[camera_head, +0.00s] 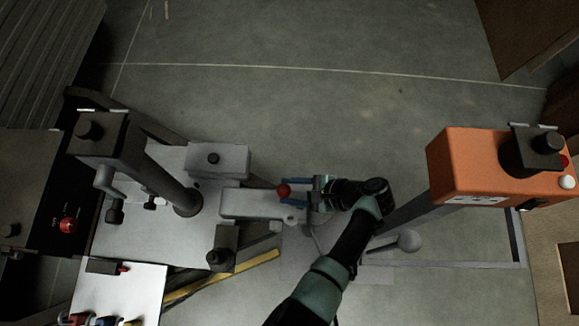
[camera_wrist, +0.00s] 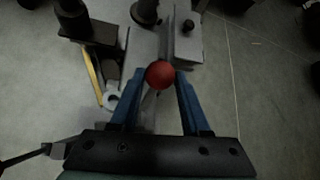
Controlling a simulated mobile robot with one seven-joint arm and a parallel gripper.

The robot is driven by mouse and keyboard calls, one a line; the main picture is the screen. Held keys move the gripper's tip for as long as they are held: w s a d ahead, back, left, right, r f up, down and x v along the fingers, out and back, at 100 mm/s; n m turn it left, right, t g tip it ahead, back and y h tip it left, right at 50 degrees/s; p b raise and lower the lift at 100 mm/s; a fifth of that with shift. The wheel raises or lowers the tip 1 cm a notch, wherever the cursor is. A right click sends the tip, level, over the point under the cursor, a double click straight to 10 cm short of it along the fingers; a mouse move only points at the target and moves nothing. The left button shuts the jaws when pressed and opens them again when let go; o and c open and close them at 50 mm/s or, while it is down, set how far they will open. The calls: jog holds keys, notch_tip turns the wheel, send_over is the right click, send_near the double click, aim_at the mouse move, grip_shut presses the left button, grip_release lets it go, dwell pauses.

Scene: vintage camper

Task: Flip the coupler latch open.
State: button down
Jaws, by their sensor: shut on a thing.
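The coupler latch shows as a red ball knob (camera_head: 283,190) on the grey coupler (camera_head: 245,205), at the coupler's right end in the head view. In the wrist view the red knob (camera_wrist: 160,74) sits between the blue fingertips. A thin grey lever (camera_wrist: 168,38) seems to run up behind it. My gripper (camera_head: 291,192) reaches in from the right, its blue fingers (camera_wrist: 160,78) closed on the knob from both sides. The lever's pivot and exact angle are hard to make out.
A grey jack post (camera_head: 160,175) and a grey box (camera_head: 217,160) stand left of the coupler. An orange box (camera_head: 490,165) with black knobs stands at right, near a grey hitch ball (camera_head: 409,241). The floor (camera_head: 320,110) beyond is clear.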

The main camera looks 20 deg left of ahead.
aim_at(292, 197)
jog(key=shift+c, duration=1.9)
grip_release()
jog(key=shift+d+f, duration=0.2)
jog(key=shift+f, duration=0.05)
jog(key=shift+r, duration=0.1)
jog(key=shift+a+r, duration=0.1)
jog(key=shift+r, duration=0.1)
notch_tip(292, 197, up, 10)
jog(key=p, duration=0.4)
jog(key=shift+f, duration=0.25)
